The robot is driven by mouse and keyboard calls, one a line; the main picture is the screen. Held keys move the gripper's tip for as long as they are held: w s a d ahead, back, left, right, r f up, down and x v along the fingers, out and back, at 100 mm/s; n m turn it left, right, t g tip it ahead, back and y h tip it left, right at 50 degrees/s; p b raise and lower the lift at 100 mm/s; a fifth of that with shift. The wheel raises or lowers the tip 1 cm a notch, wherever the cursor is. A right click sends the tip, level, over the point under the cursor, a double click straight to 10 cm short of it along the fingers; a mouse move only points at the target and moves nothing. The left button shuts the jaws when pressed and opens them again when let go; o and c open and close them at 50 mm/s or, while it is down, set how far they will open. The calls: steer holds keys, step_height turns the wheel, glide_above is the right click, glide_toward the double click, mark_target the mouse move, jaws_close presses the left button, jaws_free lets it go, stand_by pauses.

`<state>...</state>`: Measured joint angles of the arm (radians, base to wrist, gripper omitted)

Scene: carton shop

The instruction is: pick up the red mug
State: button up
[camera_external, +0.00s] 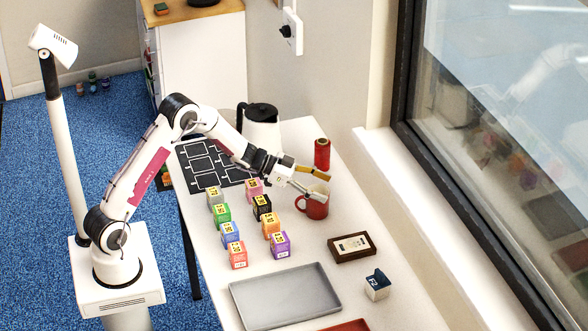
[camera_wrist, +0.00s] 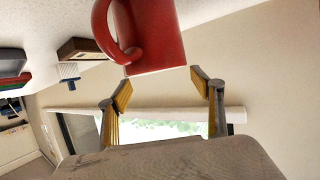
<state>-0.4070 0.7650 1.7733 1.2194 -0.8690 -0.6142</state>
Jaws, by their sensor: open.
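The red mug (camera_external: 314,208) stands upright on the white table, to the right of the small cartons. In the wrist view the mug (camera_wrist: 152,38) fills the top middle, with its handle on the left and part of it cut off by the frame edge. My gripper (camera_external: 322,184) is open and close to the mug, by its upper part in the outside view. In the wrist view the yellow-padded fingers of my gripper (camera_wrist: 162,88) are spread apart, with nothing between them. The mug appears just beyond the fingertips; contact cannot be told.
A red cylinder (camera_external: 322,154) stands behind the mug. Several colored cartons (camera_external: 270,226) stand at left. A brown framed box (camera_external: 352,247), a white-and-blue block (camera_external: 377,286) and a grey tray (camera_external: 285,298) lie nearer the front. A jug (camera_external: 260,127) and the window wall (camera_external: 380,190) bound the area.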

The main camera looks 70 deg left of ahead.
step_height(320, 180, down, 3)
steer(key=shift+r, duration=0.2)
steer(key=shift+w+d+f, duration=0.1)
steer(key=shift+f, duration=0.25)
steer(key=shift+x, duration=1.3)
steer(key=shift+r, duration=0.1)
steer(key=c, duration=1.7)
steer(key=shift+o, duration=0.2)
steer(key=shift+w, duration=0.1)
